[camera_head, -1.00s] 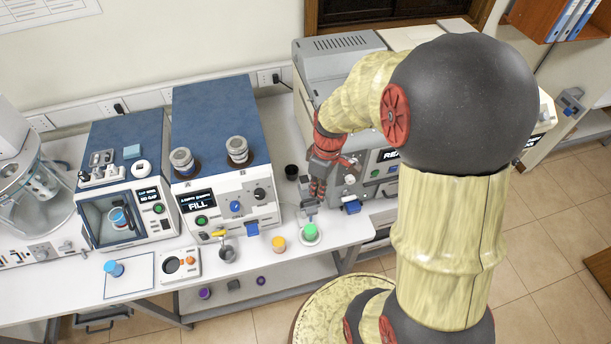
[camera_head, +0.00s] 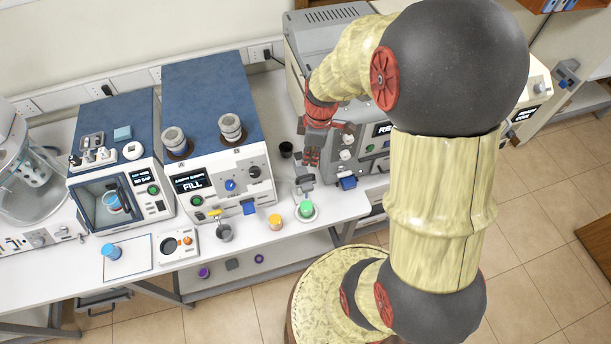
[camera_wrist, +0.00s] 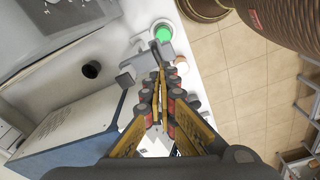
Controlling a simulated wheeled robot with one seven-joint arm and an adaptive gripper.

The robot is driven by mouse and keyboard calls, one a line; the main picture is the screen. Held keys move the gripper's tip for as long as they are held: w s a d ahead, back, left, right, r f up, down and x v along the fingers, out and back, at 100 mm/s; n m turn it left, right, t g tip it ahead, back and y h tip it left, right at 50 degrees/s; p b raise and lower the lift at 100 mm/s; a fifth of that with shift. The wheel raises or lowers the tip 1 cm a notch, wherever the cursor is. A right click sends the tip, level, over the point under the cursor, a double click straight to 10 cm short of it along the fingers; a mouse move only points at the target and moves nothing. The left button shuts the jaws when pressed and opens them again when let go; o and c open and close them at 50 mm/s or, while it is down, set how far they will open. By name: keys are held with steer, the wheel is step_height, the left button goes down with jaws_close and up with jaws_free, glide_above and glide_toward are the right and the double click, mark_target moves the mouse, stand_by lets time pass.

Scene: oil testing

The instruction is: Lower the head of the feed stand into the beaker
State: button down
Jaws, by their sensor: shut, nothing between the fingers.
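The feed stand (camera_head: 304,181) is a small grey fixture at the front of the bench. Its grey head (camera_wrist: 150,52) also shows in the wrist view, close to the fingertips. The beaker with green contents (camera_head: 306,209) stands on a pale round base just in front of the stand; it also shows in the wrist view (camera_wrist: 163,33). I cannot tell whether the head is above the beaker rim or inside it. My gripper (camera_head: 311,164) is shut and empty, just above and behind the stand. Its fingertips (camera_wrist: 158,72) partly cover the stand in the wrist view.
A blue-topped machine marked FILL (camera_head: 210,105) stands left of my gripper. A larger grey machine (camera_head: 345,60) stands behind and right. A black cup (camera_head: 286,149) is close by. An orange cup (camera_head: 275,222) and a grey mug (camera_head: 225,233) stand along the front edge.

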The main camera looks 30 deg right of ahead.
mark_target(307, 175)
steer(key=shift+w+a+f+b, duration=0.15)
steer(key=shift+f+b, duration=0.7)
steer(key=shift+f, duration=0.8)
steer(key=shift+w+a+f+b, duration=0.15)
steer(key=shift+f+b, duration=0.65)
steer(key=shift+f, duration=0.8)
steer(key=shift+s, duration=0.1)
step_height(307, 175, down, 12)
steer(key=b, duration=0.9)
steer(key=shift+b, duration=0.4)
steer(key=shift+r, duration=0.1)
steer(key=shift+s+d+r, duration=0.3)
steer(key=shift+s+d, duration=0.2)
steer(key=shift+d, duration=0.1)
steer(key=shift+s+d+r, duration=0.25)
steer(key=shift+s+d, duration=0.2)
steer(key=shift+d, duration=0.15)
step_height(307, 175, up, 12)
steer(key=shift+s+d, duration=0.35)
steer(key=shift+d, duration=0.1)
